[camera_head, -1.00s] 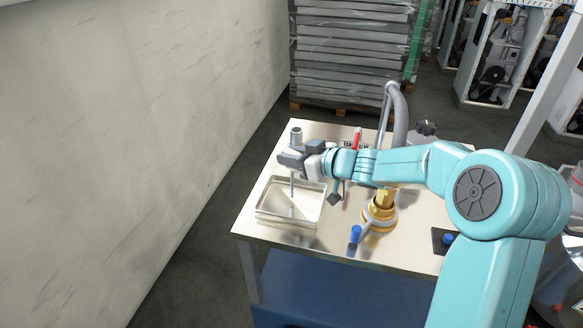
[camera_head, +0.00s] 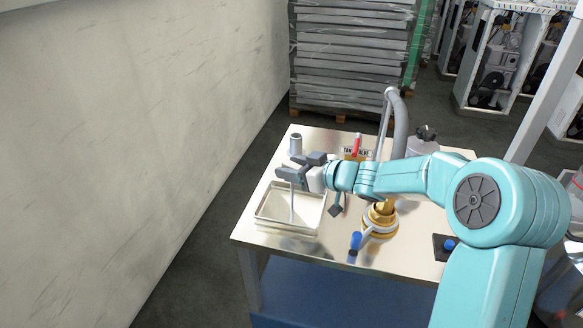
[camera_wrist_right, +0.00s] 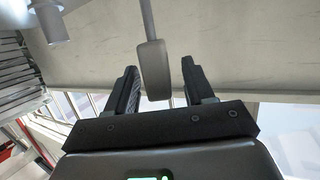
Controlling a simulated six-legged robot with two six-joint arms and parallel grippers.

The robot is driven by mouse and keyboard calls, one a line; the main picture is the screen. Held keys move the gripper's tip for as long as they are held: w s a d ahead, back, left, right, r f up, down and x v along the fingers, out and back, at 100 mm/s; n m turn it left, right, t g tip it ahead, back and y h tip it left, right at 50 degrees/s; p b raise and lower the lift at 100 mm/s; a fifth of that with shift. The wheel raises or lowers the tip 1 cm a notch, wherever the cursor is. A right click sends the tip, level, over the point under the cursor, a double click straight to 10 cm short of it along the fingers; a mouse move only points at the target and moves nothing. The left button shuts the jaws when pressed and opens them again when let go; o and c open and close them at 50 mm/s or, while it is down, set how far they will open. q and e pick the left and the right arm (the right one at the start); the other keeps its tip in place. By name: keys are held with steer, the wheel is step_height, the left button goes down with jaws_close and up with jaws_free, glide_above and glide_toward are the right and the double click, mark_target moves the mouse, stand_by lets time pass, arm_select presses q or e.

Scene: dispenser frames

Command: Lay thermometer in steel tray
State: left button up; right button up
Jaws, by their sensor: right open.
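The steel tray (camera_head: 258,214) is a shallow, light rectangular tray at the left front of the table. My right gripper (camera_head: 293,169) is above the tray's far part, with its fingers apart. The thermometer's thin stem (camera_head: 291,207) runs nearly upright from the gripper down into the tray. In the right wrist view, the thermometer's grey head (camera_wrist_right: 153,68) sits between the two open fingers of my right gripper (camera_wrist_right: 160,82), with a gap visible on each side. I cannot tell whether the stem's tip touches the tray floor. My left gripper is out of view.
A grey cylinder (camera_head: 296,145) stands just behind the tray. A brass fitting (camera_head: 380,218), a blue-handled item (camera_head: 355,242) and a grey hose (camera_head: 399,120) are to the right. The table (camera_head: 330,245) has some bare surface at its front edge.

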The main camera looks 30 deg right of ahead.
steer(key=v, duration=1.1)
steer(key=shift+s+p, duration=0.25)
steer(key=shift+p, duration=0.2)
